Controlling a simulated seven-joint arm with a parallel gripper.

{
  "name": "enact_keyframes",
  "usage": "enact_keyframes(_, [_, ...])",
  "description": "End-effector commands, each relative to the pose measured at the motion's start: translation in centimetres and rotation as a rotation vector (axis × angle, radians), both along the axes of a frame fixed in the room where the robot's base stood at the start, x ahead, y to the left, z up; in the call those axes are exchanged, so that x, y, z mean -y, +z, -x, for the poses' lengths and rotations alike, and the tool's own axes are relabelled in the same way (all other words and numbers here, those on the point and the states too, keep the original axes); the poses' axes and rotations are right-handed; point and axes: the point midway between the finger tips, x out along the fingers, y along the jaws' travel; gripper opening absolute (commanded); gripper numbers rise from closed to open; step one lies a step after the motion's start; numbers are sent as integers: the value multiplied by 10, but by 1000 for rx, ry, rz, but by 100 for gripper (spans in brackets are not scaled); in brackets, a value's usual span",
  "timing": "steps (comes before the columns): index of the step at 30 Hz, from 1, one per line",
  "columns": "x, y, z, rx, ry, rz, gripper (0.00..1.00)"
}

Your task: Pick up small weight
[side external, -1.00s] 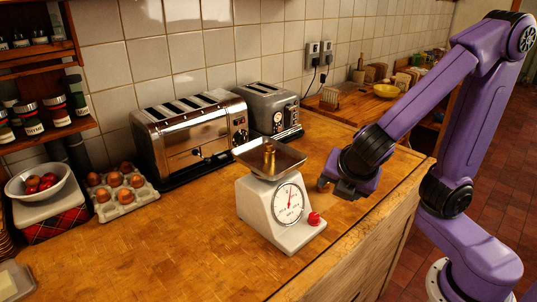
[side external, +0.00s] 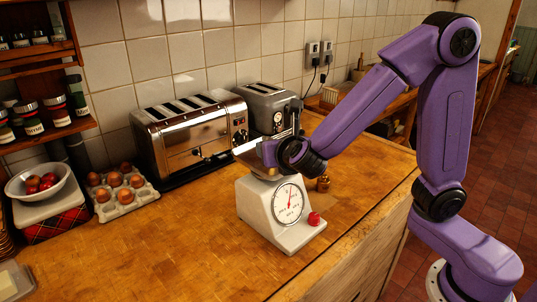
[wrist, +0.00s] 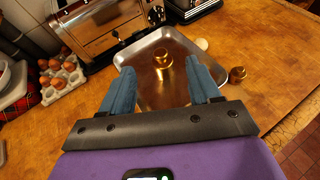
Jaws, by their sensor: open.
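A brass knobbed weight (wrist: 163,63) stands on the metal pan (wrist: 150,41) of the white kitchen scale (side external: 262,208). A second brass weight (side external: 322,184) stands on the counter right of the scale; it also shows in the wrist view (wrist: 237,75), looking smaller. My gripper (wrist: 161,70) is open above the pan, pointing down. In the wrist view its blue fingers are left and right of the pan weight, with gaps on both sides. In the side view my gripper (side external: 268,153) largely covers the pan and that weight.
A chrome toaster (side external: 195,135) and a grey toaster (side external: 270,108) stand close behind the scale. An egg tray (side external: 122,193) and a bowl of red fruit (side external: 38,182) are at left.

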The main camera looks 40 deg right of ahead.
Motion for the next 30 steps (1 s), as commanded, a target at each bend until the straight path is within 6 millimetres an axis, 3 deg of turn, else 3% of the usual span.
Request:
enact_keyframes(4, [11, -10, -20, -1, -3, 1, 62])
enact_keyframes(14, [22, -19, -40, -1, -3, 1, 62])
enact_keyframes(21, [36, -33, -66, -2, -2, -1, 62])
enact_keyframes(30, [39, -36, -74, 0, 1, -2, 62])
